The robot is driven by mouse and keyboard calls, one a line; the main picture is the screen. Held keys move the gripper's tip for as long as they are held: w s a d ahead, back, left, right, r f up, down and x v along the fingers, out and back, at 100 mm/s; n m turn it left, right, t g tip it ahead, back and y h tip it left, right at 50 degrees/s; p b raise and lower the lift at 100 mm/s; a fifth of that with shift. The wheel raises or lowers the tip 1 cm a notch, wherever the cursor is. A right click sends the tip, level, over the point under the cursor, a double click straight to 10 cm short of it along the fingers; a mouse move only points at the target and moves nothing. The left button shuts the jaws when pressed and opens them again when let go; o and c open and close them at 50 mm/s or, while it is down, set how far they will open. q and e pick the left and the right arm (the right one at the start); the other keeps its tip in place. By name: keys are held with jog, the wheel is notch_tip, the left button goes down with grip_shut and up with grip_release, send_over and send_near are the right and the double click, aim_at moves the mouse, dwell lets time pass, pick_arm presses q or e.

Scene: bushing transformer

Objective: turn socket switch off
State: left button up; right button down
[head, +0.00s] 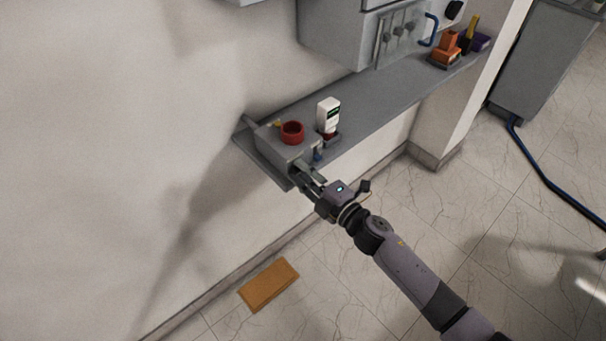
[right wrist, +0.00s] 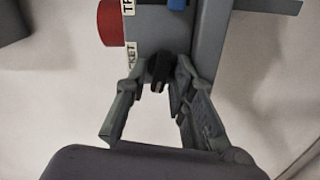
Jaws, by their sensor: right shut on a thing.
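A grey box (head: 280,149) with a red round socket (head: 292,128) on top sits at the near left end of the wall shelf. In the right wrist view, a small black switch (right wrist: 160,70) sticks out of the grey box (right wrist: 152,32), beside a label whose visible letters read "KET". My right gripper (head: 302,170) is at the box's front face. In the right wrist view its fingertips (right wrist: 161,72) are on either side of the black switch, shut on it. Whether the switch is on or off cannot be told. My left gripper is out of view.
A white device (head: 328,112) stands on the grey shelf (head: 379,98) beyond the box. A blue part (head: 317,155) is on the box near my gripper. A wall cabinet (head: 345,38) hangs above. An orange-brown board (head: 269,285) lies on the floor.

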jog(key=shift+f+n, duration=0.15)
jog(key=shift+n, duration=0.95)
jog(key=shift+b, duration=0.3)
jog(key=c, duration=1.6)
grip_release()
jog(key=shift+c, duration=0.2)
jog(key=shift+s, duration=0.1)
jog(key=v, duration=1.2)
